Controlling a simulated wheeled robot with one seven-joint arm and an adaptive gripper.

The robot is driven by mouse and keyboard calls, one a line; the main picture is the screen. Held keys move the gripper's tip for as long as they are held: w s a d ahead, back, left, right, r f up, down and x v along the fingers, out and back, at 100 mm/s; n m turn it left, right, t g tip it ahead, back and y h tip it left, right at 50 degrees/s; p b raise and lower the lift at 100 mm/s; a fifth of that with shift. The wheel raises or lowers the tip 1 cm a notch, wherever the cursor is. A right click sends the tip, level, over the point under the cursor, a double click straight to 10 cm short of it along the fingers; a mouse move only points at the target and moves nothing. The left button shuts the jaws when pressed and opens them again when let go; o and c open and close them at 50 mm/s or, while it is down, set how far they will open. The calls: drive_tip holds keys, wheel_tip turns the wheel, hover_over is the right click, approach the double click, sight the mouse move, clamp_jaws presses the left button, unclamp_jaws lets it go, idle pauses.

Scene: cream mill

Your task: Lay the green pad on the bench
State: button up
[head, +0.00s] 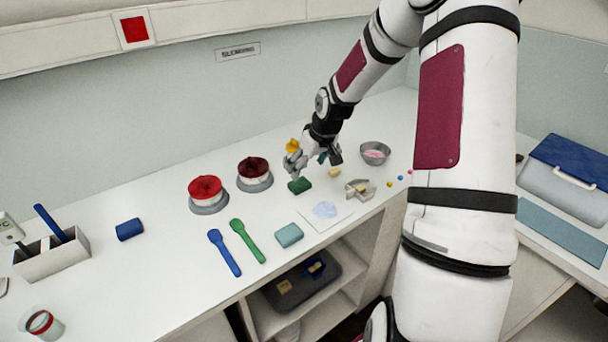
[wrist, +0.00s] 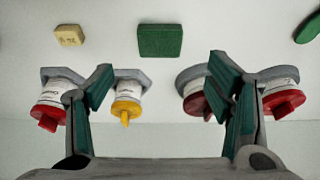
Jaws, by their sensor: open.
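The green pad (head: 300,185) is a small dark green block lying flat on the white bench (head: 165,270). In the wrist view the pad (wrist: 160,41) is beyond the fingertips, centred between them and apart from both. My gripper (head: 296,163) is just behind and above the pad in the head view. In the wrist view my gripper (wrist: 160,75) is open, with its green-lined fingers wide apart and nothing between them.
Red (head: 205,190) and dark red (head: 253,170) capped jars stand left of the gripper; a yellow-capped jar (wrist: 126,108) is partly hidden behind it in the head view. A tan block (wrist: 69,35), grey holder (head: 360,189) and metal bowl (head: 375,153) lie nearby.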

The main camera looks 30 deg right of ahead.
drive_tip(key=s+a+r+h, duration=0.1)
drive_tip(key=s+a+r, duration=0.55)
drive_tip(key=r, duration=0.35)
drive_tip(key=s+a+r+h, duration=0.1)
drive_tip(key=s+a+r, duration=0.55)
drive_tip(key=r, duration=0.25)
drive_tip(key=s+a+r+y, duration=0.1)
drive_tip(key=s+a+r, duration=0.2)
drive_tip(key=s, duration=0.5)
drive_tip(key=s+a+r+t, duration=0.1)
drive_tip(key=s+a+r, duration=0.2)
drive_tip(key=s+a, duration=0.3)
drive_tip(key=shift+s+y, duration=0.4)
drive_tip(key=shift+s, duration=0.7)
